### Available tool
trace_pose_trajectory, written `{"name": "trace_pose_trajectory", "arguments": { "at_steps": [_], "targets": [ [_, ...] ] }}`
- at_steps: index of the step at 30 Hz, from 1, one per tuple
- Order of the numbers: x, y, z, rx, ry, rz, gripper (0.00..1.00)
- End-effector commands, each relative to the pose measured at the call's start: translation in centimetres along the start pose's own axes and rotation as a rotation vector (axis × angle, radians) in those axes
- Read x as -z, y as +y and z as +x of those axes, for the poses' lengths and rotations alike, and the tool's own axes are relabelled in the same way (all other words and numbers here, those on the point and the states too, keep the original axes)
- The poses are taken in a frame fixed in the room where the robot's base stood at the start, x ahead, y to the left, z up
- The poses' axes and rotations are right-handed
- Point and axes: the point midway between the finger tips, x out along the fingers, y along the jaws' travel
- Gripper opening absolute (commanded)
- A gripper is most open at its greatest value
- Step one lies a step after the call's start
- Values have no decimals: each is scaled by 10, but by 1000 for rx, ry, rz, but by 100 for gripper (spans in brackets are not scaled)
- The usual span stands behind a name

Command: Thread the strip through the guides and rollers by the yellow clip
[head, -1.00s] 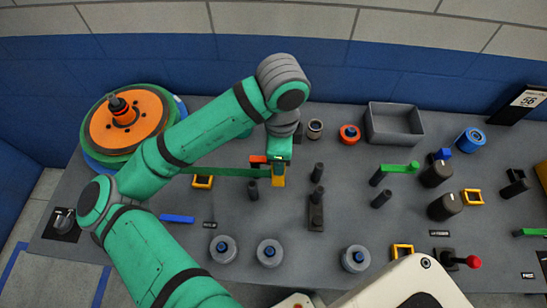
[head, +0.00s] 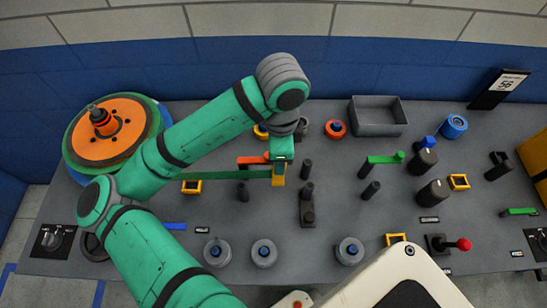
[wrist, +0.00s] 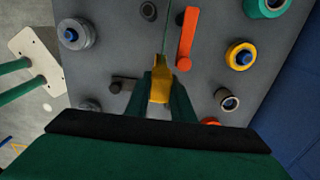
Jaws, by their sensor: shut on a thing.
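My gripper (head: 281,160) is shut on the yellow clip (head: 279,180), which also shows between the fingers in the wrist view (wrist: 160,88). The green strip (head: 225,175) runs taut from the reel (head: 103,128) to the clip, passing over the left yellow guide (head: 191,187) and behind a short dark post (head: 243,191). Whether it sits inside that guide is unclear. The clip is left of two dark posts (head: 306,168) (head: 307,192). Other yellow guides stand at the right (head: 458,182) and front (head: 395,238). Two dark rollers (head: 426,160) (head: 434,192) stand right of centre.
An orange bar (head: 252,160) lies just behind the strip. A green-armed lever (head: 382,159) and a post (head: 370,190) stand farther right. A grey bin (head: 378,117) is at the back. Blue-topped grey knobs (head: 264,253) line the front, with a red-knobbed lever (head: 463,244) at front right.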

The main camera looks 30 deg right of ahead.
Motion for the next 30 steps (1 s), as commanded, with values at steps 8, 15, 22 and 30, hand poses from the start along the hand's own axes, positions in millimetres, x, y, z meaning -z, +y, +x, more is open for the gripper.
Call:
{"name": "trace_pose_trajectory", "arguments": {
  "at_steps": [8,15,22,30],
  "targets": [
    [15,0,0,0,1,2,0],
    [28,0,0,0,1,3,0],
    [40,0,0,0,1,4,0],
    [53,0,0,0,1,2,0]
  ]
}}
